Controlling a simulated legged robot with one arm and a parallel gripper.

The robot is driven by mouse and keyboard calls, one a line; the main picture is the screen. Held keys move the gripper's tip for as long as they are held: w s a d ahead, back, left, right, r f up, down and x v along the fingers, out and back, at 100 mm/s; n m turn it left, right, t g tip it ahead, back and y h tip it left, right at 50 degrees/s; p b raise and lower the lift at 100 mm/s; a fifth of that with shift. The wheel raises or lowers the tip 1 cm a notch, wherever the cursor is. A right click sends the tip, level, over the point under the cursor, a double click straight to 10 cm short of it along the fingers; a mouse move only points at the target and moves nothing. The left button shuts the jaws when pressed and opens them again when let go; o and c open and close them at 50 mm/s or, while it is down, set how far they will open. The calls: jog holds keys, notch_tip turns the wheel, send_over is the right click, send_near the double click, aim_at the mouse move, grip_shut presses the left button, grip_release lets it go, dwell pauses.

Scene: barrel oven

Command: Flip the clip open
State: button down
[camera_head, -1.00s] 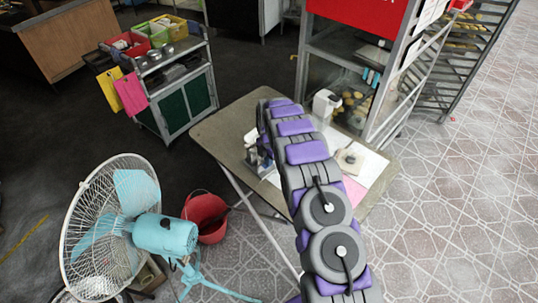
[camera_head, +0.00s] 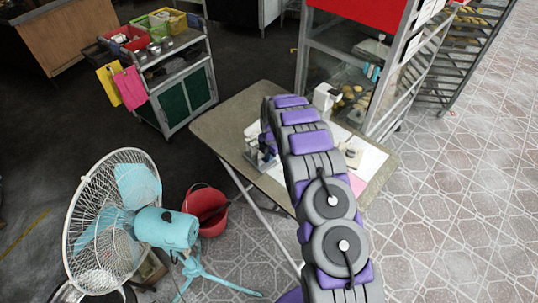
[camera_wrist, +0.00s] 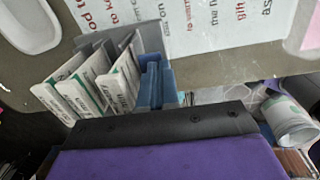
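No clip can be made out with certainty. In the wrist view, a grey holder (camera_wrist: 127,45) with several upright white labelled pieces (camera_wrist: 82,98) and a blue upright part (camera_wrist: 155,84) stands just beyond the black edge of my purple arm end. It seems to be part of the small grey and white cluster on the table in the head view (camera_head: 259,152), left of my arm. The black and purple housing fills the bottom of the wrist view. My gripper's fingers cannot be made out, and the arm covers that area in the head view.
The table (camera_head: 232,112) carries printed paper (camera_wrist: 215,22) and a white device (camera_head: 326,100). A white labelled cylinder (camera_wrist: 289,120) lies right of my arm end. A fan (camera_head: 115,220) and red bucket (camera_head: 207,208) stand front left, a cart (camera_head: 185,105) behind, and a glass-sided cabinet (camera_head: 345,75) behind right.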

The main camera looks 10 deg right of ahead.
jog(key=shift+s+d+f+p, duration=0.4)
jog(key=shift+s+p, duration=0.25)
jog(key=shift+p, duration=0.1)
jog(key=shift+w+a, duration=0.1)
jog(key=shift+w, duration=0.1)
jog(key=shift+w+a+r, duration=0.25)
jog(key=shift+w+a, duration=0.05)
jog(key=shift+w, duration=0.2)
